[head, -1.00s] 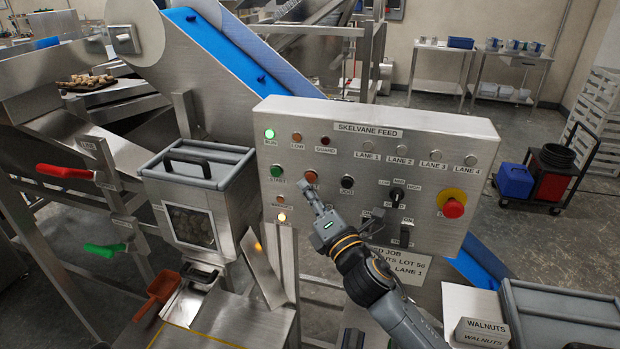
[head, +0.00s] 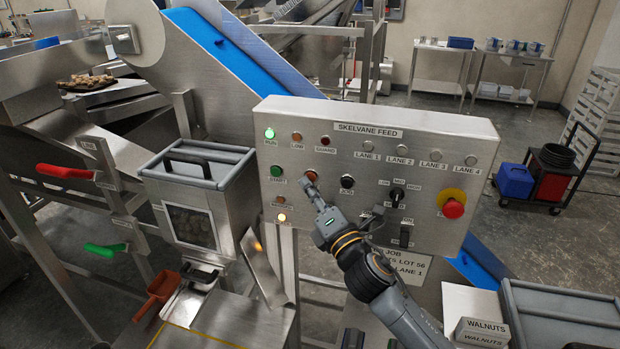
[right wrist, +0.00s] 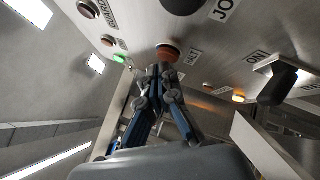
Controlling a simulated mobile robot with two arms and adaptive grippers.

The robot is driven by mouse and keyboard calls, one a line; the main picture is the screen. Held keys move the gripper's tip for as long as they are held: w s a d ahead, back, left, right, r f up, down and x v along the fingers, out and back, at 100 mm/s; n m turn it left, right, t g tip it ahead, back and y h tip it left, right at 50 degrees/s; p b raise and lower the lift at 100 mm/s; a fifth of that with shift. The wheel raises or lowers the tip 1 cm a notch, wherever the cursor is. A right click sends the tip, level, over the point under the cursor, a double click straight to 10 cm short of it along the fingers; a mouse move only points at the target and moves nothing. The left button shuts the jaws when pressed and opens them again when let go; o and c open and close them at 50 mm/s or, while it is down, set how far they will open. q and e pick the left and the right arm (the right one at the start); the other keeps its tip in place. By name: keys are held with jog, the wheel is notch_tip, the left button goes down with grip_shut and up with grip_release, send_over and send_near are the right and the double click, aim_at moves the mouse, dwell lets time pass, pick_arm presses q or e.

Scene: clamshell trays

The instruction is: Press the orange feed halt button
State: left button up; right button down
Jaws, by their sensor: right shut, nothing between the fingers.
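The orange feed halt button (head: 311,174) sits on the left half of the steel SKELVANE FEED panel (head: 370,142), between the green START button (head: 277,171) and the black JOG button (head: 347,182). My right gripper (head: 308,184) is shut and empty, its fingertips just below the orange button in the head view. In the right wrist view the button (right wrist: 168,52) shows beside its HALT label, with the closed fingertips (right wrist: 160,69) right in front of its lower edge. I cannot tell whether they touch it. My left gripper is out of view.
A black selector knob (head: 397,194) and a red emergency stop (head: 453,208) on a yellow disc are on the panel's right half. The green RUN lamp (head: 269,134) is lit. A grey-lidded hopper (head: 197,165) stands close left of the panel.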

jog(key=shift+w+d, duration=0.15)
jog(key=shift+w, duration=0.25)
dwell(0.3)
jog(key=shift+s, duration=0.15)
jog(key=shift+s+a, duration=0.25)
jog(key=shift+s, duration=0.45)
jog(key=s, duration=0.1)
jog(key=s+a, duration=0.1)
jog(key=s, duration=0.1)
jog(key=s+p, duration=0.1)
jog(key=shift+s+a, duration=0.25)
jog(key=shift+s, duration=0.1)
dwell(0.5)
